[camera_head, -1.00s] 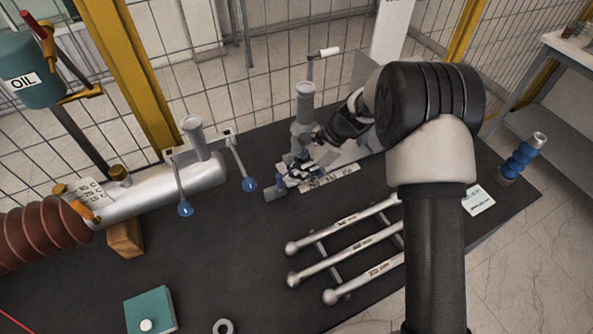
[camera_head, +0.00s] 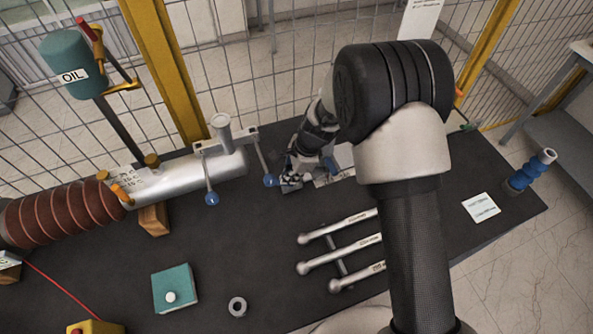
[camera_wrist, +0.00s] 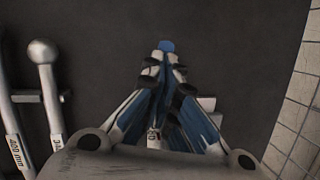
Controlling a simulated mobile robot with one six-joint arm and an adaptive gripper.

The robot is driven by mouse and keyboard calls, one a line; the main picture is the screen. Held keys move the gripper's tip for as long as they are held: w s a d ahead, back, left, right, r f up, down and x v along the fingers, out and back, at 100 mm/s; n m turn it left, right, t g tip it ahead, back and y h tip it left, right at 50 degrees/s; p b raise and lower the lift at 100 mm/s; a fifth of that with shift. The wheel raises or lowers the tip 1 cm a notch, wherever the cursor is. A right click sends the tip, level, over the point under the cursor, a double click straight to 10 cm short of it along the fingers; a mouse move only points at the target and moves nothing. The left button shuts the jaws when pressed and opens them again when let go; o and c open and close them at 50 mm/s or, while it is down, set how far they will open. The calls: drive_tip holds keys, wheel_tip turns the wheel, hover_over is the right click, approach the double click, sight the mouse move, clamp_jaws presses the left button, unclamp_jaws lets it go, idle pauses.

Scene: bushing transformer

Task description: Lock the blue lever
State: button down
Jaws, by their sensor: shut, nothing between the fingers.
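Two levers with blue ball knobs hang from the clamp fitting (camera_head: 222,138) on the grey metal tube. The left lever's knob (camera_head: 211,198) is clear of my arm. The right lever's knob (camera_head: 269,180) is just left of my gripper (camera_head: 287,180). My gripper is shut and empty, low over the dark table, its fingers pointing left at that knob. In the wrist view my fingertips (camera_wrist: 165,62) come together, with a blue round knob (camera_wrist: 167,46) just beyond them. I cannot tell whether they touch it. My arm hides part of the area behind the gripper.
Several silver rods with ball ends (camera_head: 338,258) lie at front centre. A teal box (camera_head: 176,288), a ring (camera_head: 237,306), a white card (camera_head: 481,208) and a blue ribbed part (camera_head: 530,170) are on the table. A wire fence (camera_head: 240,70) stands behind.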

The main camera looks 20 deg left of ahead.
drive_tip(key=shift+s+a+f, duration=0.4)
drive_tip(key=shift+s+a, duration=0.05)
drive_tip(key=shift+a, duration=0.1)
idle(0.5)
